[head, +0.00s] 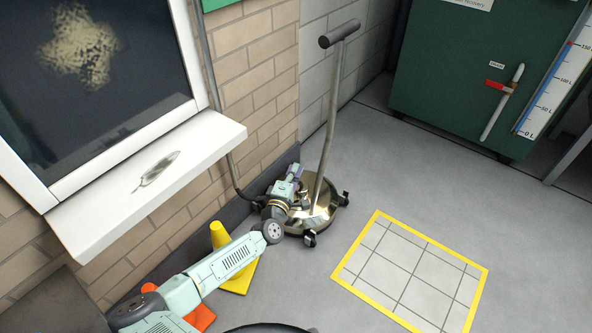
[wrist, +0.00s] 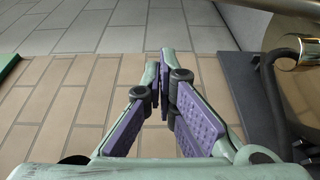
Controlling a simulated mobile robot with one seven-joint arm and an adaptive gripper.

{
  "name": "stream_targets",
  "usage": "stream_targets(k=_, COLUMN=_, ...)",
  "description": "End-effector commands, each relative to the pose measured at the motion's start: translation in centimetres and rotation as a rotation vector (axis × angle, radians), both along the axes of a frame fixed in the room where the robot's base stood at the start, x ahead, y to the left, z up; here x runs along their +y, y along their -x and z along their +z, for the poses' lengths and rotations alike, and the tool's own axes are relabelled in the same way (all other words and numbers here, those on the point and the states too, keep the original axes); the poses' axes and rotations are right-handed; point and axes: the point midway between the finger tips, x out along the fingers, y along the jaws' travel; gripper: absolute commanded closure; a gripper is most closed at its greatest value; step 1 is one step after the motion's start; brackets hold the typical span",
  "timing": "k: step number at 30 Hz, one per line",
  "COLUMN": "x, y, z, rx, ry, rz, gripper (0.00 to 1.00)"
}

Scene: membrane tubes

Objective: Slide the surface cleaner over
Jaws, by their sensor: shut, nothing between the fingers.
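The surface cleaner (head: 303,217) is a shiny round metal disc on black casters, with a tall grey handle and a dark crossbar, standing on the floor by the brick wall. A yellow-bordered tiled square (head: 400,268) lies on the floor, right of the cleaner.
A yellow cone (head: 219,236) and an orange base (head: 201,318) stand near my arm along the wall. A window sill (head: 150,180) juts out at left. A green tank (head: 455,75) stands at the back right. The floor between cleaner and square is clear.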

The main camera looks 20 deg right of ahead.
Motion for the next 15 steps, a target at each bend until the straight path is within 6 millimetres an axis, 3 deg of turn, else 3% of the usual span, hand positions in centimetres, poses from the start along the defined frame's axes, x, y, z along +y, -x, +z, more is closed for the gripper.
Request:
stream_targets(k=10, x=-4.2, y=-6.1, z=-0.3, rx=0.001, ry=0.001, rz=-0.002, gripper=1.00)
stream_targets(k=15, x=-5.6, y=-4.1, z=0.2, rx=0.003, ry=0.009, rz=-0.001, gripper=1.00)
